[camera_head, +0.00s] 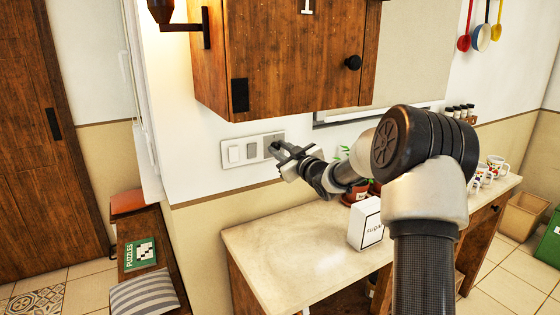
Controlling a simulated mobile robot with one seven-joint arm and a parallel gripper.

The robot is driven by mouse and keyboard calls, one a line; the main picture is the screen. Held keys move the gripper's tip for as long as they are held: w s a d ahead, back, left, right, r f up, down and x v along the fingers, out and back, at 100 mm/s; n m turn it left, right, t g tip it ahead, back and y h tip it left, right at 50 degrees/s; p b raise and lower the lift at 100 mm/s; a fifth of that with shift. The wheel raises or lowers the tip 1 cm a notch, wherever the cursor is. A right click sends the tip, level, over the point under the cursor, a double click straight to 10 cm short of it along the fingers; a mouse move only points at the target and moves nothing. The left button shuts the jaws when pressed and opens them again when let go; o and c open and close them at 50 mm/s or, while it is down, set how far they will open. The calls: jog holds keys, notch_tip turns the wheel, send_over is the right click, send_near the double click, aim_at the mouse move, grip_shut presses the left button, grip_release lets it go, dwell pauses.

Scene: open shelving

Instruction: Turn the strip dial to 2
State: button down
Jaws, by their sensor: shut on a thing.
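The switch strip (227,152) is a pale wall plate under the wooden cabinet. It carries two white switches, the left one (234,153) and the middle one (252,151). The dial is at the strip's right end, mostly hidden behind my gripper (274,150). My gripper reaches in from the right with its fingertips at the dial and is shut on it. The dial's marks and its setting are too small and covered to read.
A wooden cabinet (280,55) with a black knob hangs just above the strip. Below is a pale counter (285,262) with a white sugar box (366,224) and a potted plant near my arm. Mugs (496,166) stand farther right. The counter's left part is clear.

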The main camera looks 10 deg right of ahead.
jog(key=shift+a+f+n+b, duration=0.1)
jog(key=shift+f+n+b, duration=0.05)
jog(key=shift+n+b, duration=6.25)
jog(key=shift+n+p, duration=0.55)
jog(key=shift+n, duration=0.05)
jog(key=c, duration=1.5)
grip_release()
jog(key=shift+s, duration=0.15)
